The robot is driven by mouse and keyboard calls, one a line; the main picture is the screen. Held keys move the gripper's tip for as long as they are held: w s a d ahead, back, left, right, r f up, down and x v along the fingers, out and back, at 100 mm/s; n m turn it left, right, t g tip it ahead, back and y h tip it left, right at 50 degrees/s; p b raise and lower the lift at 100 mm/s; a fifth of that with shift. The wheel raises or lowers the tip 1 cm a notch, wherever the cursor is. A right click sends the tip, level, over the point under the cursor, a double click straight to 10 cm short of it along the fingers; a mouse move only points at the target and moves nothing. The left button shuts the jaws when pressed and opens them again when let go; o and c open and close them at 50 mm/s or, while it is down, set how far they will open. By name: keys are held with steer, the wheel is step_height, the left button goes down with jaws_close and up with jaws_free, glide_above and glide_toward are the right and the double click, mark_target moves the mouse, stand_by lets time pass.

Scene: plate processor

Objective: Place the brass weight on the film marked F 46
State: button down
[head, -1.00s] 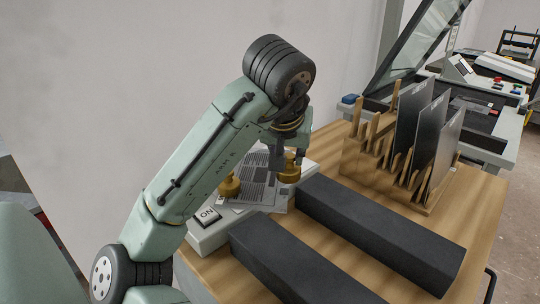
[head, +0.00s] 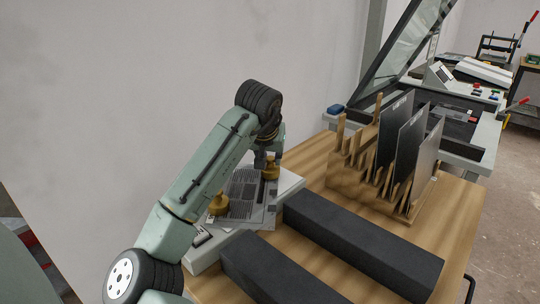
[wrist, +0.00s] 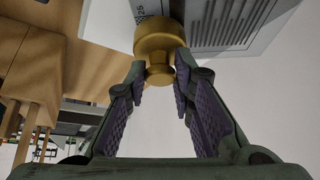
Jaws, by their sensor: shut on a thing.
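My gripper (head: 268,158) is shut on the knob of a brass weight (head: 270,171) at the far end of a pale, low box. In the wrist view the same weight (wrist: 160,40) is between the fingertips (wrist: 162,78), its wide base pointing away from me. A printed grey film (head: 243,192) lies on the box and shows lined in the wrist view (wrist: 222,24). I cannot read F 46 on it. A second brass weight (head: 218,205) stands at the film's near left side. Whether the held weight touches the film is unclear.
Two long dark bars (head: 360,245) (head: 285,272) lie on the wooden table (head: 455,225) right of the pale box (head: 287,186). A wooden rack (head: 352,165) with upright dark plates stands behind them. A machine with a raised glass lid (head: 385,60) is at the back right.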

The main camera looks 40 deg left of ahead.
steer(key=shift+f, duration=0.25)
steer(key=c, duration=1.4)
jaws_free()
steer(key=shift+o, duration=0.2)
steer(key=shift+r, duration=0.1)
steer(key=shift+r, duration=0.15)
steer(key=b+v, duration=0.2)
steer(key=v, duration=1)
